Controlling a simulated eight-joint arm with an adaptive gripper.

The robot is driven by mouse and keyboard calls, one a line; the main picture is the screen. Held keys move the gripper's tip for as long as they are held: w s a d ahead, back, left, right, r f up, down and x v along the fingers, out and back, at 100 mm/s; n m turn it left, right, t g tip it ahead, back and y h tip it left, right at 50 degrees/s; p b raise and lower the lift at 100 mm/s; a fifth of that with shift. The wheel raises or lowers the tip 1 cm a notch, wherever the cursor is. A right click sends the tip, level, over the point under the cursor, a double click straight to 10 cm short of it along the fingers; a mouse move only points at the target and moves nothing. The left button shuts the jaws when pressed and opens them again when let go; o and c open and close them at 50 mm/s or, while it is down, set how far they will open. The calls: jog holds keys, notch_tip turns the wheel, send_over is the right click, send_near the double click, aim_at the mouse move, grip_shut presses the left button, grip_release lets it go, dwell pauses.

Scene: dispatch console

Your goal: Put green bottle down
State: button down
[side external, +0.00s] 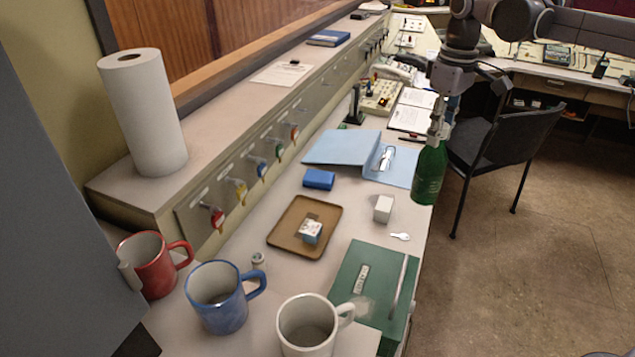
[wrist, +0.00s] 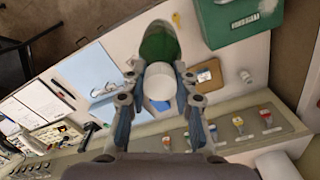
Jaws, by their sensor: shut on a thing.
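The green bottle (side external: 429,174) hangs upright from my gripper (side external: 437,127) in the side external view, near the right edge of the desk. In the wrist view the green bottle (wrist: 158,45) shows between the two fingers of my gripper (wrist: 156,88), with a pale round top facing the camera. The fingers are shut on its upper part. In the side view its bottom appears clear of the desk top, beside the open blue binder. The exact height above the desk is hard to tell.
A blue binder (side external: 345,148), a small white box (side external: 383,208), a brown tray (side external: 275,240) and a green metal box (side external: 343,280) lie on the desk. Mugs stand at the front, including a blue mug (side external: 222,310). A black chair (side external: 510,140) stands at the right.

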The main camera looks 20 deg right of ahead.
aim_at(430, 152)
jog(key=f, duration=0.4)
jog(key=shift+w+a+f, duration=0.1)
jog(key=shift+a+f, duration=0.1)
jog(key=shift+f, duration=0.2)
jog(key=shift+w+a+f, duration=0.1)
jog(key=shift+a+f, duration=0.15)
jog(key=w+a+f, duration=0.3)
jog(key=a+f, duration=0.7)
jog(key=shift+a+f, duration=0.35)
jog(key=c, duration=1.1)
grip_release()
jog(key=shift+f, duration=0.15)
jog(key=shift+o, duration=0.2)
